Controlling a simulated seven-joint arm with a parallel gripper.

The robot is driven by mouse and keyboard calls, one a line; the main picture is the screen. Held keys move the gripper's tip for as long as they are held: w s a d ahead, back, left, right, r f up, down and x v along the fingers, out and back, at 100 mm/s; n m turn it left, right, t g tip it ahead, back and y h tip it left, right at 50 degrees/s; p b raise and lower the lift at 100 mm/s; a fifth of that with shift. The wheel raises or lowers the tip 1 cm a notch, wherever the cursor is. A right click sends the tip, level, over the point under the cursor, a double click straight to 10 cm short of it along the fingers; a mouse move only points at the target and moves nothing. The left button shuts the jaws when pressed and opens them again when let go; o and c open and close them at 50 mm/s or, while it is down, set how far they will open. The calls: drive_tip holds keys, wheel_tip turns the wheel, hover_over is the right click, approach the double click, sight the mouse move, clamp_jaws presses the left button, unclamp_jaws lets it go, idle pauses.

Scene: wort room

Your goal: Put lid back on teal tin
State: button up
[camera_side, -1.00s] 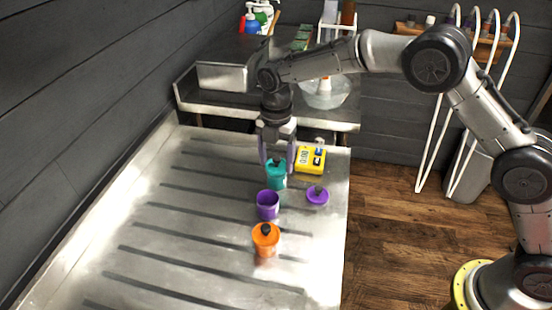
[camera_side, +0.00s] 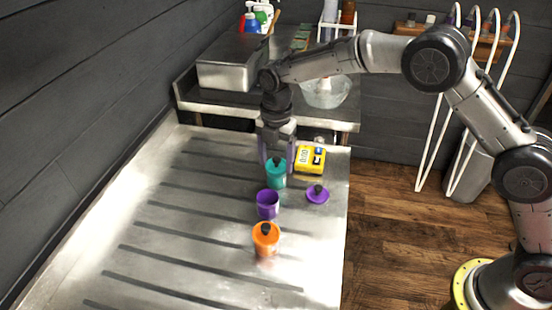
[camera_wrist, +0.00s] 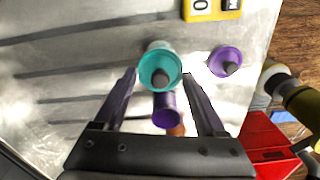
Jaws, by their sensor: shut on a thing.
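The teal tin (camera_side: 276,180) stands on the metal drainer, and its teal lid with a dark knob (camera_wrist: 160,78) shows at its top. In the side view I cannot see a gap between lid and tin. My gripper (camera_side: 277,163) points down over it, with one finger on each side of the lid. My gripper is shut on the teal lid; the exact contact is hard to see. In the wrist view the fingers (camera_wrist: 162,75) flank the lid.
An open purple tin (camera_side: 267,205) stands just in front, with its purple lid (camera_side: 317,194) lying to the right. A lidded orange tin (camera_side: 266,240) is nearer the camera. A yellow timer (camera_side: 311,160) lies behind right. The drainer's left side is clear.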

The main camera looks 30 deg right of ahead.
idle(0.4)
drive_tip(key=o, duration=1.3)
drive_tip(key=shift+c, duration=0.2)
drive_tip(key=shift+r, duration=3.5)
clamp_jaws()
